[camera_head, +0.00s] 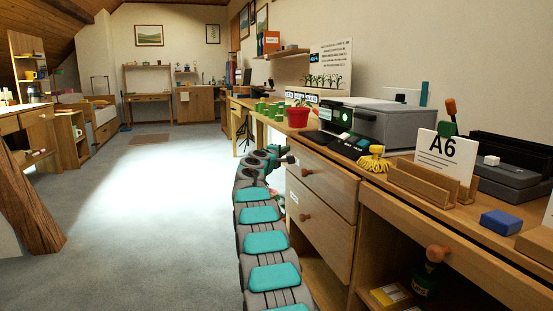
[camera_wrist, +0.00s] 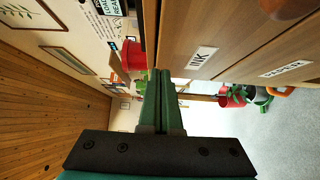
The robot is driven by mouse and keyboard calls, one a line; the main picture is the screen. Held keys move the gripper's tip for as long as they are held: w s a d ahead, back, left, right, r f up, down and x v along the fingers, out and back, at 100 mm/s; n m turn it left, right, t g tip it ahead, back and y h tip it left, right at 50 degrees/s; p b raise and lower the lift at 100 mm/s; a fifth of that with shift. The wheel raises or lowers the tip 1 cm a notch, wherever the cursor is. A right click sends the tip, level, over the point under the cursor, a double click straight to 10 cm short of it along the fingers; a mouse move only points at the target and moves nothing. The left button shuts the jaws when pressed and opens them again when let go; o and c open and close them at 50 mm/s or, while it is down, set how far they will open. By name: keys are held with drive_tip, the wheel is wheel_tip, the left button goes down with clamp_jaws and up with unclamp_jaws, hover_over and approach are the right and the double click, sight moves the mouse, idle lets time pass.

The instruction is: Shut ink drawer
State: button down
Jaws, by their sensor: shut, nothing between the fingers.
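The ink drawer (camera_head: 318,185) is the upper wooden drawer under the desk top, with a round knob. Its front and white INK label (camera_wrist: 202,62) show large in the wrist view, which is turned on its side. Its front looks nearly in line with the drawer below; I cannot tell whether a small gap remains behind it. My gripper (camera_wrist: 161,75) is shut and empty, its green fingers together beside the far end of the ink drawer's front. I cannot tell whether they touch it. In the head view my arm hides most of the gripper.
A second labelled drawer (camera_head: 320,235) lies below. The carpet (camera_head: 150,210) left of my arm is clear. A timber post (camera_head: 27,195) leans at far left.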

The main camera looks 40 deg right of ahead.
drive_tip(key=b+v, duration=0.1)
drive_tip(key=v, duration=0.9)
drive_tip(key=shift+b, duration=0.35)
drive_tip(key=s+a+f+m+g+y, duration=0.2)
drive_tip(key=s+a+f, duration=0.1)
drive_tip(key=s, duration=0.5)
drive_tip(key=s+a+f+m+g+y, duration=0.1)
drive_tip(key=s+a+f+g, duration=0.1)
drive_tip(key=s+a, duration=0.35)
drive_tip(key=s+a+f+m+g+y, duration=0.2)
drive_tip(key=s+f, duration=0.1)
drive_tip(key=s, duration=0.6)
drive_tip(key=s+a+f+g+y, duration=0.2)
drive_tip(key=s+a+f+y, duration=0.3)
drive_tip(key=s+a, duration=0.6)
drive_tip(key=s+a+f+g+y, duration=0.1)
drive_tip(key=s+a+f+y, duration=0.1)
drive_tip(key=s+a+f, duration=0.65)
drive_tip(key=s+a+f+g+y, duration=0.2)
drive_tip(key=s+a+f+y, duration=0.2)
drive_tip(key=s+a, duration=1)
drive_tip(key=s+d+r+p, duration=0.1)
drive_tip(key=r+p, duration=0.6)
drive_tip(key=s+d+r+p, duration=0.1)
drive_tip(key=s+r+p, duration=0.1)
drive_tip(key=r+p, duration=0.6)
drive_tip(key=shift+d+r+m, duration=0.2)
drive_tip(key=shift+d+m, duration=0.1)
drive_tip(key=shift+m, duration=0.1)
